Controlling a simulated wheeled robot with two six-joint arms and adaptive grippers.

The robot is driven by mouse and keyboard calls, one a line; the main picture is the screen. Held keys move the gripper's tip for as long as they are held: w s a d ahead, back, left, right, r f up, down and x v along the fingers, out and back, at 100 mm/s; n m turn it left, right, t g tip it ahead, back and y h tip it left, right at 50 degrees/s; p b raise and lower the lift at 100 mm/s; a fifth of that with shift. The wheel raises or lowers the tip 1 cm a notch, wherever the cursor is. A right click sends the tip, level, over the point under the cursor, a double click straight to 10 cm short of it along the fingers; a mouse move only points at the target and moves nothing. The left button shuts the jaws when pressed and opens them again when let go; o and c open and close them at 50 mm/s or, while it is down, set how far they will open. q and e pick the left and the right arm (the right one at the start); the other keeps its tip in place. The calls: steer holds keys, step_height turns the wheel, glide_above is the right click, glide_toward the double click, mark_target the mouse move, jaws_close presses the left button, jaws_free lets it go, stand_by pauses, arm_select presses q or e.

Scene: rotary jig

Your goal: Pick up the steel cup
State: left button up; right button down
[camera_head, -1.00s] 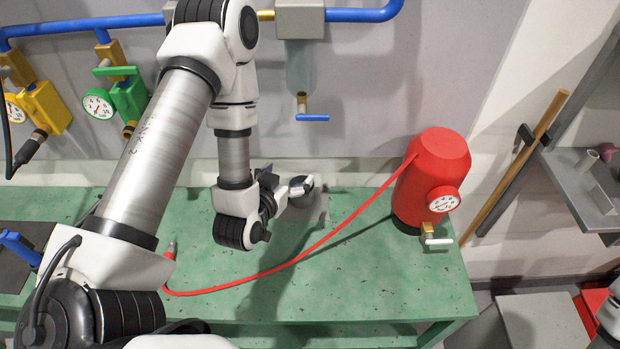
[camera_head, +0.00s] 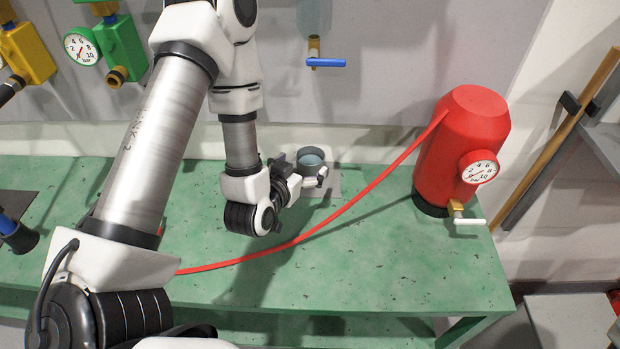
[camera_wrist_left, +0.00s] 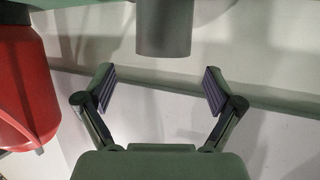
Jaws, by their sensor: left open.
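The steel cup (camera_head: 311,157) stands upright on a grey plate (camera_head: 330,183) at the back of the green bench. Its round rim and pale bluish inside show; my gripper partly hides its lower front. My left gripper (camera_head: 302,171) is open in front of the cup, with one finger to its left and one toward its right. In the left wrist view the cup (camera_wrist_left: 164,28) is a grey cylinder at the top, centred between the open fingers (camera_wrist_left: 157,82) and beyond their tips. Nothing is between the fingers. My right gripper is out of view.
A red tank (camera_head: 462,135) with a gauge stands right of the cup. Its red hose (camera_head: 345,215) crosses the bench in front of the gripper. A blue-handled tap (camera_head: 326,62) is above the cup. The bench front (camera_head: 400,270) is clear.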

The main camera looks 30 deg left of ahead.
mark_target(316, 151)
arm_select(q)
steer(key=shift+w+f+b, duration=0.3)
steer(key=shift+f+b, duration=0.1)
steer(key=shift+w+a, duration=0.1)
steer(key=shift+w, duration=0.2)
steer(key=x, duration=0.1)
steer(key=p+x, duration=0.1)
steer(key=x, duration=0.2)
steer(key=shift+a+r, duration=0.2)
steer(key=shift+r, duration=0.1)
steer(key=shift+w+f, duration=0.3)
steer(key=shift+w, duration=0.1)
steer(key=c, duration=1.4)
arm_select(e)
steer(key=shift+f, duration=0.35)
arm_select(q)
steer(key=shift+p, duration=0.3)
